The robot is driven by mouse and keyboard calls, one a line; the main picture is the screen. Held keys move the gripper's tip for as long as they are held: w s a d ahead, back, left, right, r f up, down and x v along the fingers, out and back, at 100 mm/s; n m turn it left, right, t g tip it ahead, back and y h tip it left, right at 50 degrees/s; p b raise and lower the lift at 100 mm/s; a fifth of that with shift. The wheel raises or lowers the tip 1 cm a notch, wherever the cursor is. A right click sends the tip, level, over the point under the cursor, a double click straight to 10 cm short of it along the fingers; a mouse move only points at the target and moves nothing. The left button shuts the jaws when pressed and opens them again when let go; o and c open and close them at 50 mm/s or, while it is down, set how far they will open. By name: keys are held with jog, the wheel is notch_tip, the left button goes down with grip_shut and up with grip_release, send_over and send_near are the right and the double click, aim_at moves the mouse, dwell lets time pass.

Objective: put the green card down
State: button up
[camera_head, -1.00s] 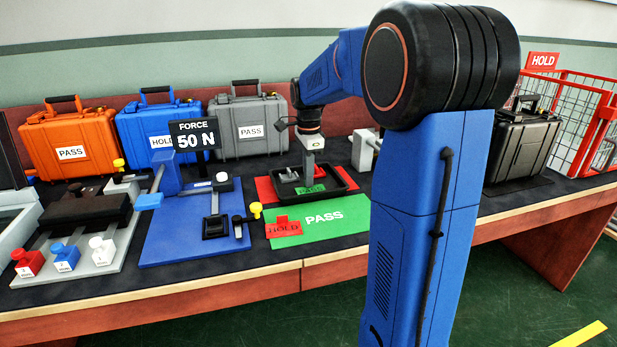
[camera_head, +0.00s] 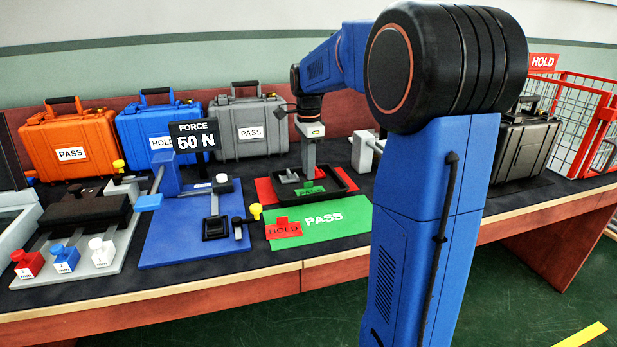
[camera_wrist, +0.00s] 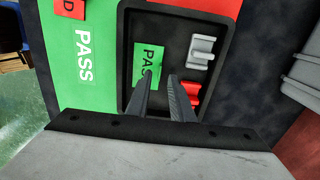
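The green card (camera_head: 314,189), marked PASS, lies in the black tray (camera_head: 343,187); it also shows in the wrist view (camera_wrist: 148,60). My gripper (camera_head: 309,174) is above the tray, pointing down. In the wrist view its two fingers (camera_wrist: 161,76) are apart with nothing visible between them. The left fingertip overlaps the card's edge in that view, but the card lies lower, on the tray floor.
A grey part (camera_wrist: 202,50) and a red part (camera_wrist: 191,93) share the tray. A red HOLD card (camera_head: 284,230) lies on the green PASS mat (camera_head: 335,222). A blue plate with a force display (camera_head: 194,137) stands left. Cases line the back.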

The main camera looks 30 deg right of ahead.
notch_tip(320, 180, up, 8)
jog(key=s+a+f+n+t, duration=0.1)
jog(key=s+a+f+n, duration=0.1)
jog(key=s+a+n, duration=0.2)
jog(key=s+a+f+n+t, duration=0.1)
jog(key=s+a+f+n, duration=0.2)
jog(key=s, duration=0.8)
jog(key=s+a+f+n+t, duration=0.1)
jog(key=s+a+f+n, duration=0.1)
jog(key=s+a+n, duration=0.4)
jog(key=shift+s+a+f+n, duration=0.1)
jog(key=shift+s+n, duration=0.25)
jog(key=shift+n, duration=0.15)
jog(key=shift+s+a+f+n, duration=0.1)
jog(key=shift+s+n, duration=0.25)
jog(key=shift+n, duration=0.15)
jog(key=s+a+f+n+t, duration=0.1)
jog(key=s+a+f+n, duration=0.1)
jog(key=s+f+n, duration=0.4)
jog(key=shift+s+a+f+t, duration=0.2)
jog(key=shift+s+f+t, duration=0.3)
jog(key=shift+s, duration=0.35)
